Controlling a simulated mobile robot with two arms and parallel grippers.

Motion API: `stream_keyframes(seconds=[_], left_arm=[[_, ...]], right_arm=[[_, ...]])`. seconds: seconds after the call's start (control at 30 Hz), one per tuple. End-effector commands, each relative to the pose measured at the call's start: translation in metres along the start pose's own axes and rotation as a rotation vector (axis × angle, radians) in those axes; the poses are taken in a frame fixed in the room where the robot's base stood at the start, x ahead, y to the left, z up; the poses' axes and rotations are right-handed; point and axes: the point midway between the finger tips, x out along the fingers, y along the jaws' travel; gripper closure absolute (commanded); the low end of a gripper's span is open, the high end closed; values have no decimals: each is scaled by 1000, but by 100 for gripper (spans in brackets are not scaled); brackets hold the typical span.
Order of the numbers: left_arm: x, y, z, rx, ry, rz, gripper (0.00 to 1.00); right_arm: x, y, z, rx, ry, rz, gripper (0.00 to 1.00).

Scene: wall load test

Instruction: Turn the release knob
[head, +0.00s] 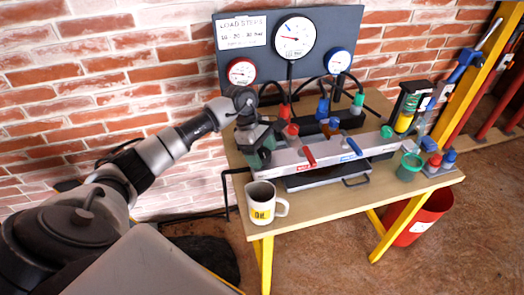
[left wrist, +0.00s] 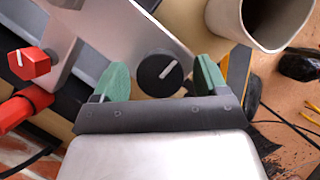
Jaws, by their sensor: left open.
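The release knob (left wrist: 158,73) is a round black dial with a white pointer line, on the silver face of the manifold block (left wrist: 110,30). In the left wrist view it shows between the two green fingertips of my open left gripper (left wrist: 161,80), with a gap to the left finger and the right finger close by. I cannot tell how deep the fingers reach around it. In the head view my left gripper (head: 262,150) is at the left end of the manifold (head: 325,155) and hides the knob. My right gripper is not in view.
A mug (head: 262,204) stands close in front of the gripper on the table (head: 345,199); it also shows in the left wrist view (left wrist: 262,18). A red knob (left wrist: 30,63) sits to the left. Gauges (head: 293,38) are on the panel behind. A green cup (head: 410,166) stands right.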

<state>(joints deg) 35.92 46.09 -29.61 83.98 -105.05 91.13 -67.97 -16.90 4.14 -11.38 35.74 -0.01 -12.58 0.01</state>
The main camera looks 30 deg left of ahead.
Motion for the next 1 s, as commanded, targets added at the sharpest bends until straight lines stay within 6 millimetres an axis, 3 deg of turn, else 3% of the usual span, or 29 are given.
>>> stream_keyframes(seconds=[0.07, 0.37, 0.67, 1.0], left_arm=[[0, 0, 0, 0, 0, 0, 30], [0, 0, 0, 0, 0, 0, 76], [0, 0, -1, -36, 1, 16, 76], [0, -1, -2, -241, 2, 103, 76]], right_arm=[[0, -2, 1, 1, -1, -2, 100], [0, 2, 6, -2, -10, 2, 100], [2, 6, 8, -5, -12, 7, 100], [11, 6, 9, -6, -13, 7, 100]])
